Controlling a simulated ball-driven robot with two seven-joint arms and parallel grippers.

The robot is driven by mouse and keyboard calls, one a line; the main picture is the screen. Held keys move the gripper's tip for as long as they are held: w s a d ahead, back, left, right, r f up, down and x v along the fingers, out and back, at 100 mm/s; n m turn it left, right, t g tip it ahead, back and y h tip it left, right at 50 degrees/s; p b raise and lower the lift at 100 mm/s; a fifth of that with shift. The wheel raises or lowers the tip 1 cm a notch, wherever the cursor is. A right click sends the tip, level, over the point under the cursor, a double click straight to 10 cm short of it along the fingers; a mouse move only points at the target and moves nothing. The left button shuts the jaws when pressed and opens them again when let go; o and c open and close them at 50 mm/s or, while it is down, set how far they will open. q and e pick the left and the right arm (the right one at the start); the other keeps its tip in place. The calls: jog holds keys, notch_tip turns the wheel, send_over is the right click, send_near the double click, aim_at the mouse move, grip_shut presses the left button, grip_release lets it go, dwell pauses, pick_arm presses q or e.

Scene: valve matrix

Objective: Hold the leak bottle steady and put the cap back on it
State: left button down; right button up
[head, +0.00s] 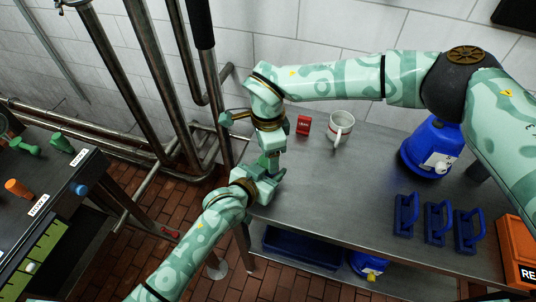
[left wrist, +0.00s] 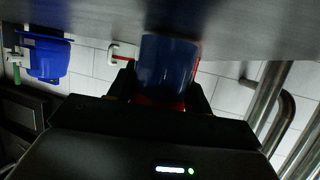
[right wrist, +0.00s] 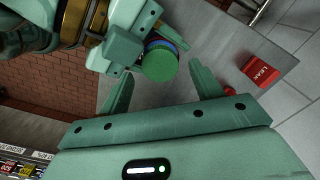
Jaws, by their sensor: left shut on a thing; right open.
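My left gripper (head: 268,182) is shut on a blue bottle (left wrist: 167,65) at the near left edge of the steel table. Red shows on the bottle between the fingers in the left wrist view. In the right wrist view a round green cap-like piece (right wrist: 160,62) with a blue ring sits by the left gripper; whether it is seated on the bottle cannot be told. My right gripper (right wrist: 158,85) is open and empty, its fingers pointing towards the green piece. In the head view the grippers hide the bottle. A red block marked LEAK (right wrist: 262,70) stands on the table.
A white mug (head: 340,128) stands right of the red block. A blue dispenser (head: 432,146), several blue handled blocks (head: 438,222) and an orange box (head: 515,250) are further right. A small red piece (right wrist: 230,90) lies beside one right finger. The table's middle is clear.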

notch_tip(320, 180, up, 2)
jog(key=shift+r, duration=0.1)
jog(key=o, duration=0.5)
jog(key=shift+o, duration=0.2)
notch_tip(320, 180, up, 12)
dwell(0.4)
pick_arm(q)
jog(key=c, duration=0.6)
grip_release()
jog(key=shift+o, duration=0.2)
